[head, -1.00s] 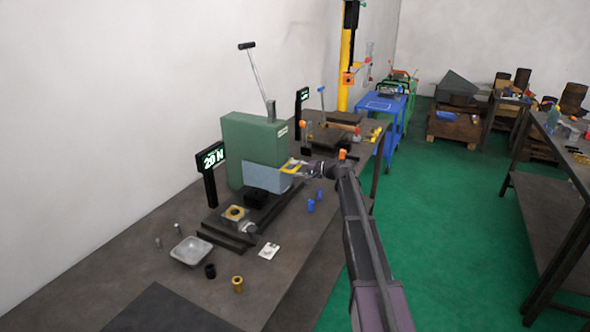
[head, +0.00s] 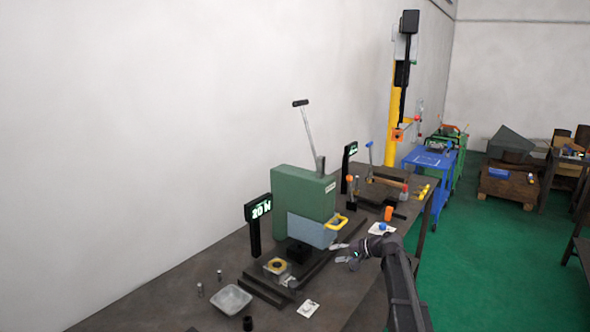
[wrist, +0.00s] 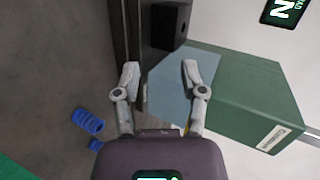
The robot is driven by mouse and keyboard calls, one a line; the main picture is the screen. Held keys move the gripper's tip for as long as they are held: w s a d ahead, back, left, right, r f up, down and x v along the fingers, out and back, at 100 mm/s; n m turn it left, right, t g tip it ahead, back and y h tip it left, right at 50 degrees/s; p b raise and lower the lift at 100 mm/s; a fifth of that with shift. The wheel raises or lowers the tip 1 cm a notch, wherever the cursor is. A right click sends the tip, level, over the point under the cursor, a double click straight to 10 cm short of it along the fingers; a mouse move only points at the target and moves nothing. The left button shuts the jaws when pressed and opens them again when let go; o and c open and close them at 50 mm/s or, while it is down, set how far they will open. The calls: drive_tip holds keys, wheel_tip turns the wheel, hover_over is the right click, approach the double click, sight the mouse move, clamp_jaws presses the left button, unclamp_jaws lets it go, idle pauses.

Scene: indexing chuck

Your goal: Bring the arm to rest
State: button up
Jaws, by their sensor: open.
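My gripper (head: 345,252) is at the right of the picture in the head view, in front of the green machine block (head: 300,195). It is open and looks empty. In the wrist view its two fingers (wrist: 160,76) stand apart, with the grey-blue panel (wrist: 180,85) of the green block (wrist: 245,105) behind and between them. A yellow handle (head: 337,223) at that panel is a little above the gripper in the head view, apart from it. My arm comes in from the lower right.
Blue ribbed parts (wrist: 88,121) lie left of my gripper in the wrist view. The green floor (head: 490,255) at right is open.

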drive_tip(key=s+f+n+g+h, duration=0.1)
drive_tip(key=s+f, duration=0.1)
drive_tip(key=s, duration=0.3)
drive_tip(key=s+a+f+n+g+h, duration=0.1)
drive_tip(key=s+f+h, duration=0.1)
drive_tip(key=s, duration=0.3)
drive_tip(key=s+a+f+g+h, duration=0.1)
drive_tip(key=s+f, duration=0.1)
drive_tip(key=s, duration=0.4)
drive_tip(key=shift+s+f+n+h, duration=0.1)
drive_tip(key=shift+f+n+h, duration=0.25)
drive_tip(key=shift+n+h, duration=0.05)
drive_tip(key=s+d+f+n+g+h, duration=0.1)
drive_tip(key=s+d+h, duration=0.1)
drive_tip(key=s, duration=0.5)
drive_tip(key=s+d+f+n+g+h, duration=0.1)
drive_tip(key=s+h, duration=0.3)
drive_tip(key=s, duration=0.4)
drive_tip(key=shift+s+d+f+g, duration=0.3)
drive_tip(key=shift+d+f, duration=0.15)
drive_tip(key=shift+d, duration=0.3)
